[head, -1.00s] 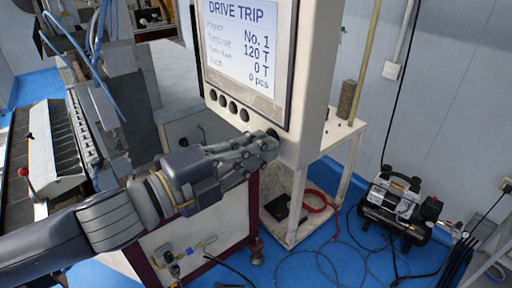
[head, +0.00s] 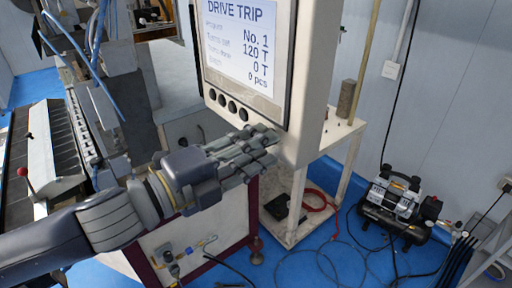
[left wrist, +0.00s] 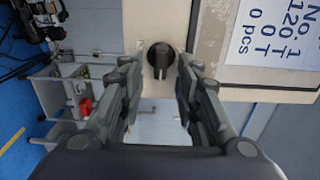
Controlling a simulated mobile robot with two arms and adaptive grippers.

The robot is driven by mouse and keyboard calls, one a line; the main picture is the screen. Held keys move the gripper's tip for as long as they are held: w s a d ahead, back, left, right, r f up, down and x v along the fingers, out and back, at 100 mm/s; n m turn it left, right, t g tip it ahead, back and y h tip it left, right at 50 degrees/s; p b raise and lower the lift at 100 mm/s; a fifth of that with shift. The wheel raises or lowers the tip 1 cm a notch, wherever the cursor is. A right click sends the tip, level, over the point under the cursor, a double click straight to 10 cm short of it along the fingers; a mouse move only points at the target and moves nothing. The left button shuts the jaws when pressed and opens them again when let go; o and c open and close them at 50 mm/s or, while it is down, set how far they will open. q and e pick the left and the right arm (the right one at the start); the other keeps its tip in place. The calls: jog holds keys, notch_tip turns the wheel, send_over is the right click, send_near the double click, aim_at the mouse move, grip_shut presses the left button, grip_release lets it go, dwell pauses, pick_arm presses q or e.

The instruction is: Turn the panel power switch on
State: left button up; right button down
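The control panel (head: 311,85) is a beige box with a lit screen (head: 241,48) reading "DRIVE TRIP". In the left wrist view a round black knob (left wrist: 160,57), apparently the power switch, sits on the panel's beige face (left wrist: 205,82). Its raised grip runs roughly up and down in that picture. My left gripper (head: 268,142) is at the panel's lower edge and hides the knob in the head view. In the left wrist view the left gripper's fingers (left wrist: 158,68) are apart, one either side of the knob, with gaps to it. My right gripper is out of view.
Several dark round buttons (head: 227,105) line the panel below the screen. A beige stand (head: 347,160) with a red cable is behind the panel. A compressor (head: 393,205) and loose hoses lie on the blue floor to the right. The winder (head: 55,150) is at left.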

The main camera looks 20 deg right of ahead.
pick_arm(q)
jog(key=shift+a, duration=0.15)
jog(key=v, duration=1.1)
jog(key=shift+s+a, duration=0.15)
jog(key=shift+a, duration=0.25)
